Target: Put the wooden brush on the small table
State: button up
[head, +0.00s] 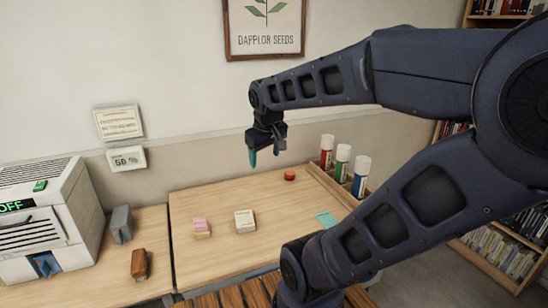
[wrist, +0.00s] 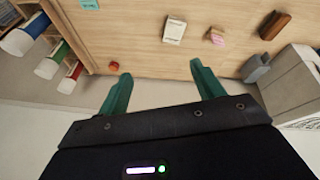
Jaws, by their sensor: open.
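A brown block-shaped thing (head: 139,264), which looks like the wooden brush, stands on the left part of the wooden desk, right of the white machine. It also shows at the top right of the wrist view (wrist: 275,25). A slatted wooden surface (head: 232,298) at the bottom edge of the head view may be the small table; most of it is cut off or behind my arm. My gripper (head: 266,152) is open and empty, high above the back of the desk, well away from the brush. Its two green fingers (wrist: 160,72) are spread in the wrist view.
The desk (head: 240,258) holds a white box (head: 245,221), a pink-and-tan block (head: 201,228), a red-orange round thing (head: 290,175) and a teal note (head: 326,219). A grey object (head: 121,224) stands near the machine (head: 45,225). Capped tubes (head: 343,160) stand in a rack at right.

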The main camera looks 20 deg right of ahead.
jog(key=s+m, duration=0.2)
jog(key=s+d+m, duration=0.1)
jog(key=s, duration=0.1)
jog(key=shift+d+r+y, duration=0.1)
jog(key=shift+r+y, duration=0.25)
jog(key=shift+y, duration=0.05)
